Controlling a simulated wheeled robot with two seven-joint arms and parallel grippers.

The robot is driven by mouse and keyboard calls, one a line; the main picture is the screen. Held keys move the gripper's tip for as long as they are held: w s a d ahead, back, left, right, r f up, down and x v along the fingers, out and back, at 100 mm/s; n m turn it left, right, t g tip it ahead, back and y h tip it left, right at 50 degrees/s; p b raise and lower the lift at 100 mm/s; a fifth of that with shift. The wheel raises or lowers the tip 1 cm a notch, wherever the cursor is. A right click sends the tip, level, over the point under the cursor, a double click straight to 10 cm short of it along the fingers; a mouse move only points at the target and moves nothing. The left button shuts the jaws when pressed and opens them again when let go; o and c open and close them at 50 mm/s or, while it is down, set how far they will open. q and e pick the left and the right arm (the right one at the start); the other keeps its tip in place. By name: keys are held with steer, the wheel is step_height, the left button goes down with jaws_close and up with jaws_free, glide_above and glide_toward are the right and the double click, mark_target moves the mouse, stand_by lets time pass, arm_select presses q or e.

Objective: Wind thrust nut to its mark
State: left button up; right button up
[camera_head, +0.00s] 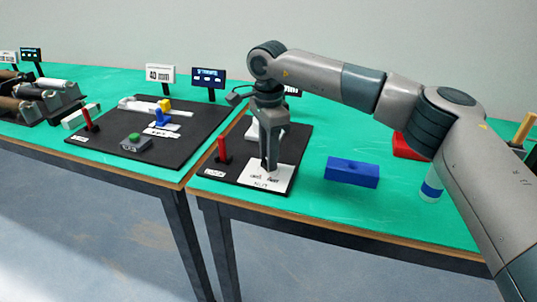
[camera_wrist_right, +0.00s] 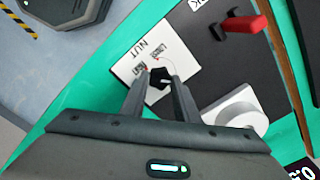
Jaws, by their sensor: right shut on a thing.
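The thrust nut (camera_wrist_right: 157,77) is a small dark, angular piece standing on a white plate (camera_wrist_right: 135,62) printed "NUT" with small marks and a curved line. My right gripper (camera_wrist_right: 160,82) points down with its fingers shut on the nut, one on each side. In the head view my right gripper (camera_head: 270,168) reaches down to the white plate (camera_head: 276,182), and its fingers hide the nut there. A small light pointer mark lies on or near the nut. Its exact alignment with the printed marks is too small to tell. My left gripper is not in view.
The plate sits on a black board (camera_head: 225,172) with a red lever (camera_head: 222,149). A blue block (camera_head: 352,172), a red block (camera_head: 405,147) and a blue-banded bottle (camera_head: 432,186) stand to the right. Another black station (camera_head: 190,145) is left.

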steer(key=n, duration=0.3)
steer(key=shift+r+n, duration=0.15)
steer(key=shift+n, duration=0.25)
steer(key=n, duration=0.4)
steer(key=shift+w+n, duration=0.1)
steer(key=shift+n, duration=0.2)
steer(key=n, duration=0.4)
steer(key=shift+n+p, duration=0.3)
steer(key=shift+n, duration=0.8)
steer(key=n, duration=0.2)
steer(key=shift+a+n, duration=0.1)
steer(key=shift+n, duration=1.5)
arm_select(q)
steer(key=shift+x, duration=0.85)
arm_select(e)
steer(key=shift+n, duration=0.9)
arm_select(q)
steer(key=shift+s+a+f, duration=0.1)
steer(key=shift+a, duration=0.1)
